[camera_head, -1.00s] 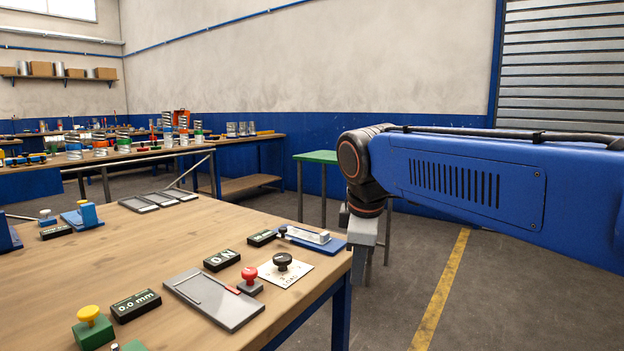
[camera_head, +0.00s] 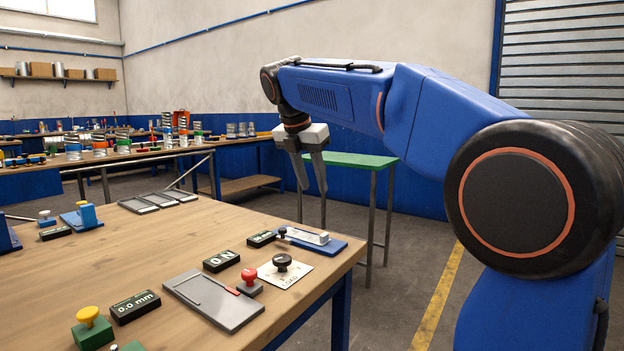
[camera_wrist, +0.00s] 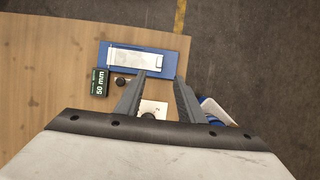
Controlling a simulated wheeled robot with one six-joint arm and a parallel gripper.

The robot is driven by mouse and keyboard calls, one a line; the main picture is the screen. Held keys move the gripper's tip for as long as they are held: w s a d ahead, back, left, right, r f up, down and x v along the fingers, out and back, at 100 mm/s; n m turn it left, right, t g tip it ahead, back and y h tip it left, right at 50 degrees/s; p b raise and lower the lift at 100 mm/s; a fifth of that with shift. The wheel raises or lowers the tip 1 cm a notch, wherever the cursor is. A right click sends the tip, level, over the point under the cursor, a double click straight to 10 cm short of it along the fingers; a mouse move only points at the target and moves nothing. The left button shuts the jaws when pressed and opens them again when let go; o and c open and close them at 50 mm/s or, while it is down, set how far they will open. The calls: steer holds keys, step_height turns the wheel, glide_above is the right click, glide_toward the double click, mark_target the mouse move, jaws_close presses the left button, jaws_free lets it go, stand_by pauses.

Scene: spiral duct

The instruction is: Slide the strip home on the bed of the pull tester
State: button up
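My gripper (camera_head: 313,188) points down with its two fingers apart and nothing between them. It is above and beyond the far right end of the wooden bench. In the wrist view the open fingers (camera_wrist: 162,76) show in front of a blue bed (camera_wrist: 103,56) carrying a pale metallic strip (camera_wrist: 135,58). That blue bed (camera_head: 335,248) and strip (camera_head: 307,236) lie at the bench's right edge in the head view. A grey plate (camera_head: 215,308) with a narrow slot lies nearer, beside a display (camera_head: 222,260) reading 0 N. I cannot tell which one is the pull tester.
A red knob (camera_head: 249,276) and a black dial knob (camera_head: 282,262) on a white card (camera_head: 297,273) stand between plate and blue bed. A 50 mm display (camera_wrist: 100,82) sits by the bed. A green-topped table (camera_head: 350,159) stands behind.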

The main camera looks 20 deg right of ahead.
mark_target(327, 233)
steer(key=x, duration=1.6)
steer(key=shift+w+d+f, duration=0.1)
steer(key=shift+d+f, duration=0.05)
steer(key=shift+f, duration=0.2)
jaws_close()
steer(key=shift+d, duration=0.1)
steer(key=shift+s+d+r, duration=0.1)
steer(key=shift+s+d, duration=0.4)
steer(key=shift+s, duration=0.25)
steer(key=shift+s+d+r, duration=0.1)
steer(key=shift+s+d, duration=0.4)
steer(key=shift+s, duration=0.25)
steer(key=shift+s+d, duration=0.5)
steer(key=shift+s, duration=0.25)
step_height(327, 233, up, 7)
